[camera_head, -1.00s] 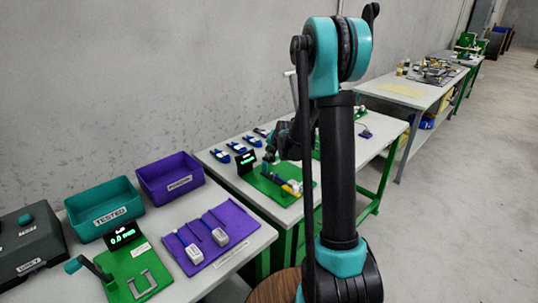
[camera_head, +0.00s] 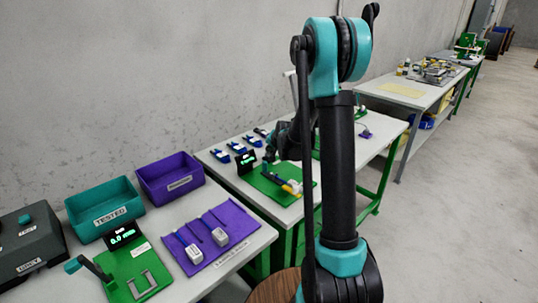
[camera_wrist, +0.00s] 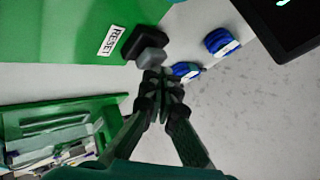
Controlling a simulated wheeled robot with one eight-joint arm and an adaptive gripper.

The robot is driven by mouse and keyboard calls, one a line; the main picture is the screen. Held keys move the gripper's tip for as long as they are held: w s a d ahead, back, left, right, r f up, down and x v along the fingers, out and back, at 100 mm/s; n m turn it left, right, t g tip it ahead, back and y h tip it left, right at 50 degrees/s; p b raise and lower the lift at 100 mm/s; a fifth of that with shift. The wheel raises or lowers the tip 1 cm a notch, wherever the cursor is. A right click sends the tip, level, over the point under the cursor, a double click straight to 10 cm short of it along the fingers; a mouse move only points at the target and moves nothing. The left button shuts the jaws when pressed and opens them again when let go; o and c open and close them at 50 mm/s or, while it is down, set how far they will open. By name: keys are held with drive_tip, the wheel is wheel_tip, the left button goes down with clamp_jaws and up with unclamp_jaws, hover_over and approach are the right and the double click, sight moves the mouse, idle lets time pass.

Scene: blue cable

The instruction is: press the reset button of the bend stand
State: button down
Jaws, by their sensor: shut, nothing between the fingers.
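The bend stand is a green plate (camera_head: 268,186) on the middle table in the head view, with a small black display (camera_head: 246,161) at its back. In the wrist view its green surface (camera_wrist: 60,30) carries a white RESET label (camera_wrist: 109,40). Beside the label is the reset button (camera_wrist: 151,56), a grey cap in a black housing. My gripper (camera_wrist: 158,78) is shut and empty, its fingertips right at the grey cap. I cannot tell whether they touch it. In the head view my gripper (camera_head: 269,154) is small and dark beside the display.
Several blue cable coils (camera_head: 222,155) lie behind the stand; two show in the wrist view (camera_wrist: 221,42). The nearer table holds a teal TESTED bin (camera_head: 103,210), a purple bin (camera_head: 170,178) and a purple tray (camera_head: 222,222).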

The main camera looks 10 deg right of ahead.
drive_tip(key=shift+r, duration=0.7)
drive_tip(key=shift+r, duration=2.5)
